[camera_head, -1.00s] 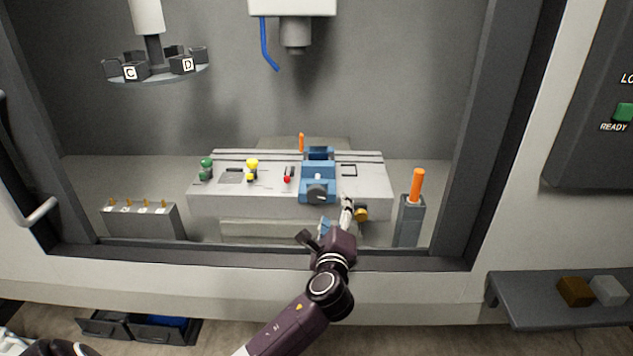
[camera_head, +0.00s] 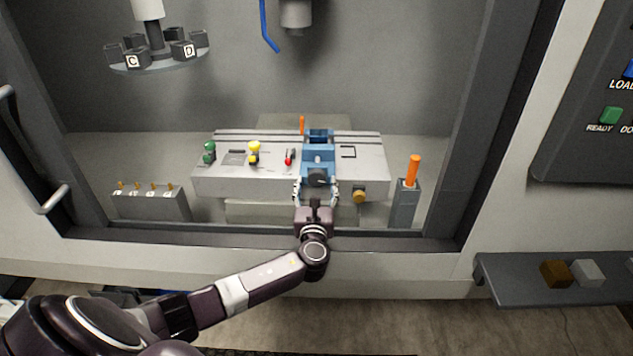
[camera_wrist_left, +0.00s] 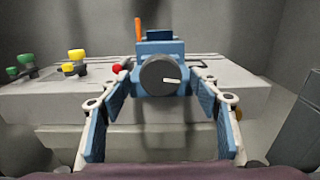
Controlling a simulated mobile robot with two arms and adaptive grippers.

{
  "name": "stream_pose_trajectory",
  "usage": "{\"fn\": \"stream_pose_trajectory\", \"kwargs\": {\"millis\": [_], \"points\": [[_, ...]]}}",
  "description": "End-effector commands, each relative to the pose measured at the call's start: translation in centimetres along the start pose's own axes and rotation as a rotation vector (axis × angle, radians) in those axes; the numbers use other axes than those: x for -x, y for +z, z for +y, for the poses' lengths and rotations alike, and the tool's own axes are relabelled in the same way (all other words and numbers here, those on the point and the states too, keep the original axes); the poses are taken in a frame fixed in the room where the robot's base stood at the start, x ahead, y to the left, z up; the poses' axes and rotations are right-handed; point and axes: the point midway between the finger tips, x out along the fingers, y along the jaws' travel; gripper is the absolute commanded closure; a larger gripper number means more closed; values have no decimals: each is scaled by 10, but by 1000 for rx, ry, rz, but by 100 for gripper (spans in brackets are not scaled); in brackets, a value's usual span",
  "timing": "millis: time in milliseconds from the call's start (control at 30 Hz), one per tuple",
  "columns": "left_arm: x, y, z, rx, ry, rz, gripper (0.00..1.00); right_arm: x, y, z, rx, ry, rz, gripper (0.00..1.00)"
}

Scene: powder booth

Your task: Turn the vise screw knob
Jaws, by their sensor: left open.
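The vise (camera_head: 319,157) is blue and sits on the grey machine table inside the booth. Its screw knob (camera_head: 318,177) is a dark grey disc on the front face. In the left wrist view the knob (camera_wrist_left: 160,75) shows a white mark pointing right. My left gripper (camera_head: 316,190) is open in front of the knob. In the left wrist view its two blue-padded fingers (camera_wrist_left: 160,108) are spread, one to each side of the knob and below it. I see no grip on the knob. My right gripper is not in view.
The table (camera_head: 372,174) also carries a green knob (camera_head: 209,152), a yellow knob (camera_head: 254,152) and a red-tipped lever (camera_head: 288,158). A gold knob (camera_head: 359,195) is on its front. An orange-handled tool (camera_head: 412,170) stands in a holder at right. The booth sill (camera_head: 400,242) runs below my arm.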

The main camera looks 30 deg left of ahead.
Motion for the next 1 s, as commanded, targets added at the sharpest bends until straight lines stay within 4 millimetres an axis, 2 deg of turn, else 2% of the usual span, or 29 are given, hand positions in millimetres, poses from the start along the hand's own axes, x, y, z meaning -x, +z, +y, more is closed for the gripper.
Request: {"fn": "stream_pose_trajectory", "kwargs": {"millis": [133,400,767,1000], "points": [[-7,0,-1,0,-1,0,43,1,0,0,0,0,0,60],[-7,0,-1,1,-1,1,44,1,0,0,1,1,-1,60],[-7,0,0,2,-1,1,84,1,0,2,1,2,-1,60],[-7,-1,0,20,-1,1,85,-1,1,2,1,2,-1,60]]}}
